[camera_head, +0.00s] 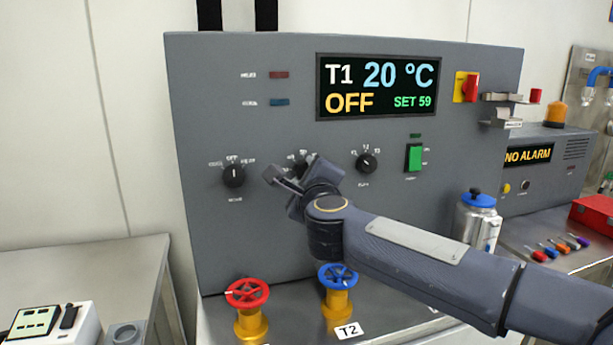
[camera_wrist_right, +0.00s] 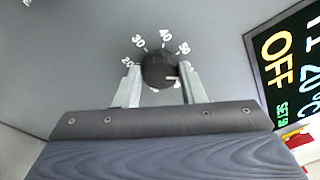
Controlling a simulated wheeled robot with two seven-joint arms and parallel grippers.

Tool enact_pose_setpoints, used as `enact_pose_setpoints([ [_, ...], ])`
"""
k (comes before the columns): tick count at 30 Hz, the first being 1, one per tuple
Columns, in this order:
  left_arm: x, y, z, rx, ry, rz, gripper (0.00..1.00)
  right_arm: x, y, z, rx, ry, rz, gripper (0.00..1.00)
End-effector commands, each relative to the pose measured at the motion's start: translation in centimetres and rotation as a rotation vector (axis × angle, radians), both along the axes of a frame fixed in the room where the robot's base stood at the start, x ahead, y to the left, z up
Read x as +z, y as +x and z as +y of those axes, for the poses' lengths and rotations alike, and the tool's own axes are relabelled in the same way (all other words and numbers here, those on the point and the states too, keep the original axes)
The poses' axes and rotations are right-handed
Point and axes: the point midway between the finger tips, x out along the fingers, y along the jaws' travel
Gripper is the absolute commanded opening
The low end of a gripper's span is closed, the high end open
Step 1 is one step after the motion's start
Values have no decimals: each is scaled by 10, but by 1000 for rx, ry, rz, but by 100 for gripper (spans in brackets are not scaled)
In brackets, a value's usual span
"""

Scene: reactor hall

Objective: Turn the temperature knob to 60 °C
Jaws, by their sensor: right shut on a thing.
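The temperature knob (camera_wrist_right: 158,68) is a round black knob with a white pointer mark, and numbers 20, 30, 40 and 50 show around it in the right wrist view. My right gripper (camera_wrist_right: 160,78) has a finger on each side of the knob and is shut on it. In the head view my right gripper (camera_head: 288,177) covers most of this knob on the grey panel. The display (camera_head: 378,87) reads T1 20 °C, OFF and SET 59. The pointer's exact scale value is hard to read. My left gripper is not in view.
Other black knobs sit left (camera_head: 233,176) and right (camera_head: 367,162) of the gripper. A green switch (camera_head: 414,158) is farther right. Red (camera_head: 247,292) and blue (camera_head: 338,276) valve wheels stand below. A lidded metal vessel (camera_head: 478,222) stands behind my right arm.

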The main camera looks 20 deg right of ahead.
Motion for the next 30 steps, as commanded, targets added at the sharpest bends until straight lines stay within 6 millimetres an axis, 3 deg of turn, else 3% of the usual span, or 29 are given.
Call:
enact_pose_setpoints([
  [20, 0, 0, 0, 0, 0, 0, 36, -1, 0, 0, 0, 59, 4, 14],
  [21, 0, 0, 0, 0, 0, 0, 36, -1, 0, 0, 0, 59, 4, 41],
  [25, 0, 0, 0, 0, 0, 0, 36, -1, 0, 0, 0, 58, 4, 58],
  [30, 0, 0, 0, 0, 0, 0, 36, 0, 0, 0, 0, 58, 3, 58],
])
